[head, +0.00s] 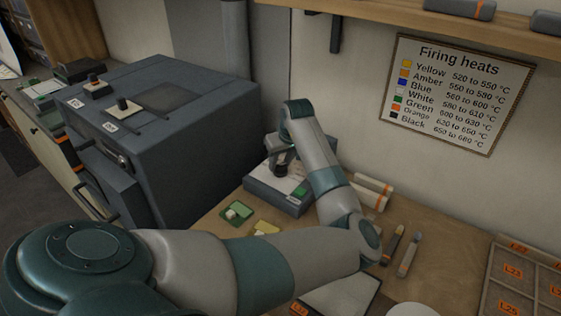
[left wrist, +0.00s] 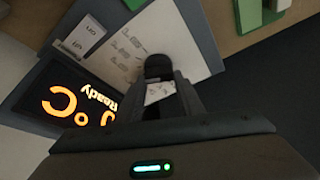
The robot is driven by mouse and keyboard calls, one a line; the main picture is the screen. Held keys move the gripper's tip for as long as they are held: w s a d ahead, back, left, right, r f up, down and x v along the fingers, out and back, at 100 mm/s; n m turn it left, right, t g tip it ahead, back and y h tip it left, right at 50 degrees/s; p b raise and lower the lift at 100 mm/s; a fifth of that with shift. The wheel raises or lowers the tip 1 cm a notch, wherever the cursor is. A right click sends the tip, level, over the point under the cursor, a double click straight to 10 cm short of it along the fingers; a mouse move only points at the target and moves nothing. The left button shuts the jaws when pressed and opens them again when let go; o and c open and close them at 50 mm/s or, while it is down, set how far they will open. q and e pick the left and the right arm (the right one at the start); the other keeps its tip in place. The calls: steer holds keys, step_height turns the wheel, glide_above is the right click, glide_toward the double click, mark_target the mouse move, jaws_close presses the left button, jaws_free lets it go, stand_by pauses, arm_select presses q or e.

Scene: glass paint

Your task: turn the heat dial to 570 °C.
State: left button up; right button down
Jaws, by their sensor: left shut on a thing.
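The heat control box (head: 262,190) sits on the bench beside the kiln. Its dark heat dial (head: 282,170) is on the pale sloping face. My left gripper (head: 281,160) points down at the dial and is shut on it; the dial (left wrist: 158,66) also shows between the fingers in the left wrist view. The pale scale (left wrist: 130,45) around the dial is printed with numbers too blurred to read. The orange display (left wrist: 75,105) appears turned over and shows "°C" and "Ready"; my gripper hides most of its digits. My right gripper is out of view.
The large dark kiln (head: 160,120) stands left of the box. A firing heats chart (head: 455,92) hangs on the wall. Rolled tubes (head: 372,190), pens (head: 408,254), a green piece (head: 237,212) and a yellow piece (head: 266,228) lie on the bench. A sectioned tray (head: 490,275) is at right.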

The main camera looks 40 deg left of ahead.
arm_select(q)
steer(key=shift+n+g, duration=0.5)
steer(key=shift+n, duration=0.7)
steer(key=n+g, duration=0.1)
steer(key=n, duration=0.1)
steer(key=shift+n, duration=0.3)
steer(key=n+g+b, duration=0.1)
steer(key=n, duration=0.2)
steer(key=shift+a+n, duration=0.1)
steer(key=shift+n, duration=0.2)
steer(key=shift+n+g+b, duration=0.6)
steer(key=shift+n+b, duration=0.1)
steer(key=shift+n, duration=0.5)
steer(key=o, duration=1.1)
steer(key=shift+c, duration=0.2)
steer(key=shift+w+r, duration=0.1)
steer(key=shift+r, duration=0.05)
